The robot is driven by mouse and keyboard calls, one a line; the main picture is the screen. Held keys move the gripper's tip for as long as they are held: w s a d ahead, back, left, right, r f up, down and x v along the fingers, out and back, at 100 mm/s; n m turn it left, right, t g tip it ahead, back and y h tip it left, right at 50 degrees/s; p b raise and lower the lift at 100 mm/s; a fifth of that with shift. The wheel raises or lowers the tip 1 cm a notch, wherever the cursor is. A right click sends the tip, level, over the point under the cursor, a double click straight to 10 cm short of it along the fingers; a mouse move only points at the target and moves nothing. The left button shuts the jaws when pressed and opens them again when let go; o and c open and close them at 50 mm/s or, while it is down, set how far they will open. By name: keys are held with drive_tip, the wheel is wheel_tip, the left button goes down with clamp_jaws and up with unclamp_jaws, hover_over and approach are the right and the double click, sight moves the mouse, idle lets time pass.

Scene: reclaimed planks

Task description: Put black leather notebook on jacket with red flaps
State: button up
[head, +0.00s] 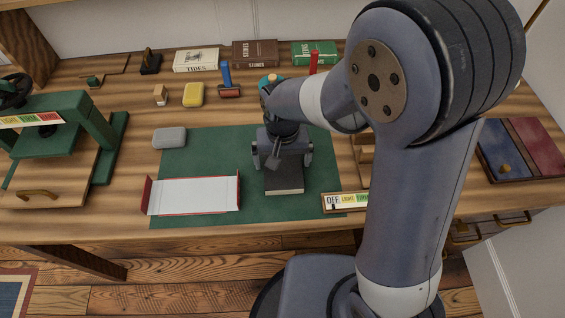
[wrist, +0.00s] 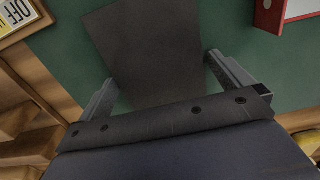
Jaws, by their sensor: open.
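The black leather notebook (head: 284,180) lies on the green mat below my gripper (head: 283,152), its pale page edge facing the front. In the wrist view the notebook (wrist: 146,48) is a dark rectangle, slightly turned. My gripper (wrist: 162,72) is open there, with one finger on each side of the notebook's near part and small gaps showing. I cannot tell whether the fingertips are down at mat height. The jacket with red flaps (head: 192,195) lies open to the left of the notebook, white inside with red ends. Its corner (wrist: 268,14) shows at the wrist view's top right.
The green mat (head: 185,155) has free room behind the jacket. A grey rounded block (head: 169,138) sits by its left edge. A labelled strip (head: 346,201) lies right of the notebook. A green press (head: 62,140) stands left. Books and tools line the back.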

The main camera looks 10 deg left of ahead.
sight(283, 161)
drive_tip(key=shift+c, duration=0.2)
drive_tip(key=c, duration=1)
drive_tip(key=shift+r, duration=0.15)
wheel_tip(283, 161, up, 10)
drive_tip(key=shift+f+p, duration=0.1)
drive_tip(key=shift+p, duration=0.45)
